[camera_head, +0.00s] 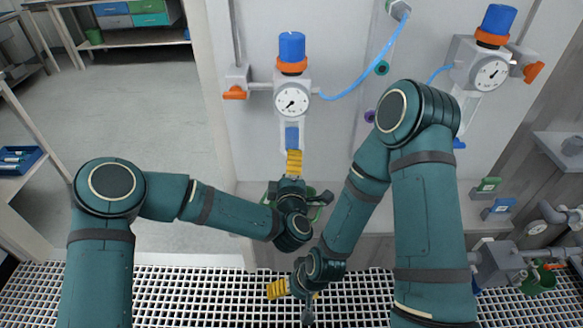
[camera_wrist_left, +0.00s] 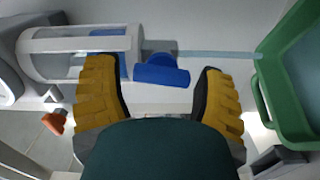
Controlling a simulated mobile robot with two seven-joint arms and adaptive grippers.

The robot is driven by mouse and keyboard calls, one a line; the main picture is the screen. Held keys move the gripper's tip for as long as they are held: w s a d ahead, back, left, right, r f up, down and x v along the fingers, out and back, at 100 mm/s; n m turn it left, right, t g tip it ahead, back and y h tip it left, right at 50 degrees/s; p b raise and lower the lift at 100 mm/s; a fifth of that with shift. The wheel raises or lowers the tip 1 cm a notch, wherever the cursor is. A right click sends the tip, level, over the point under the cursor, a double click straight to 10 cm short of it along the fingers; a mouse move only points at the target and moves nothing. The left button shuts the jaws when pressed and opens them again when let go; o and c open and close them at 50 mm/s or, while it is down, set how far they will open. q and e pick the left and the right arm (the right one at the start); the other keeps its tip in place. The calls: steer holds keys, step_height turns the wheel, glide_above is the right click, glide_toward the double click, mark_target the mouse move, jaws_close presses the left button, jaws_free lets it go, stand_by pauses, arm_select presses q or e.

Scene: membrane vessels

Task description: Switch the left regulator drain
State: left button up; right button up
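The left regulator (camera_head: 291,99) is on the pale panel, with a blue knob on top, an orange ring, a white dial and a bowl with blue inside. In the left wrist view its clear bowl (camera_wrist_left: 75,50) lies sideways, and the blue drain lever (camera_wrist_left: 162,75) shows at its end. My left gripper (camera_head: 294,163) is just below the bowl in the head view. In the wrist view its yellow fingers (camera_wrist_left: 155,70) are spread, with the drain lever between and just beyond them; contact is not visible. My right gripper (camera_head: 278,290) is low over the grating, its opening unclear.
A second regulator (camera_head: 490,72) is at the right, joined by a blue hose (camera_head: 365,75). An orange handle (camera_head: 234,93) sticks out left of the left regulator. A green container (camera_wrist_left: 262,95) is close at the right in the wrist view. Open floor (camera_head: 140,100) lies left.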

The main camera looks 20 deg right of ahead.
arm_select(q)
steer(key=shift+o, duration=0.6)
steer(key=shift+f, duration=0.1)
steer(key=shift+m, duration=0.3)
